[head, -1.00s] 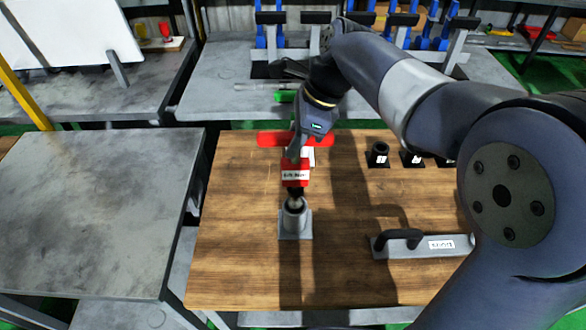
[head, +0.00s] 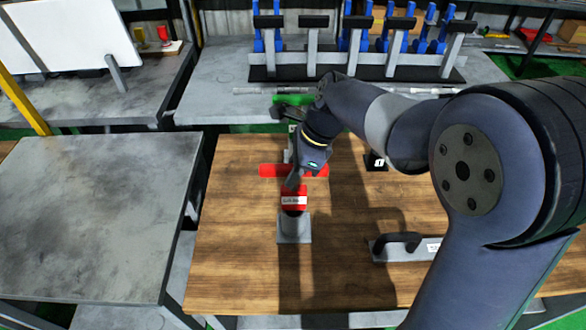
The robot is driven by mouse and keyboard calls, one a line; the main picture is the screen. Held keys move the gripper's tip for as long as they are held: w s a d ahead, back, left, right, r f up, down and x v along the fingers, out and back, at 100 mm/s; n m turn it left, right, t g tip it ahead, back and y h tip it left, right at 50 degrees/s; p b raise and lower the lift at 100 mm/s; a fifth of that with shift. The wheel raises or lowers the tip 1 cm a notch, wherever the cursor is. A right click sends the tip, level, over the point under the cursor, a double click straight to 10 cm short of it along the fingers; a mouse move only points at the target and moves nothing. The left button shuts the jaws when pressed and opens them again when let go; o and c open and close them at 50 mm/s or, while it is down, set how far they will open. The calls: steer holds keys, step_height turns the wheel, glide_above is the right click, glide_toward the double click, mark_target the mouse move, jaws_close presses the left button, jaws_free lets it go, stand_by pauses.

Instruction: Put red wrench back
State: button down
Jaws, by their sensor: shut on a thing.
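The red wrench (head: 271,171) is a T shape with a red crossbar and a red labelled body (head: 293,201) below it in the head view. My gripper (head: 292,183) is shut on the wrench near the crossbar and hides part of it. The wrench's lower end is at the top of a grey cylindrical holder (head: 294,229) with a square base on the wooden table. The angle does not show how deep the wrench sits in the holder.
The wooden table (head: 235,265) has free room at left and front. A grey bar with a black handle (head: 399,243) lies at right. A small black holder (head: 376,161) stands behind it. A rack (head: 355,73) is on the back table. A bare grey table (head: 90,215) is at left.

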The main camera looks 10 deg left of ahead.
steer(key=c, duration=1.2)
jaws_free()
steer(key=v, duration=1.2)
steer(key=shift+r, duration=0.1)
steer(key=shift+o, duration=0.3)
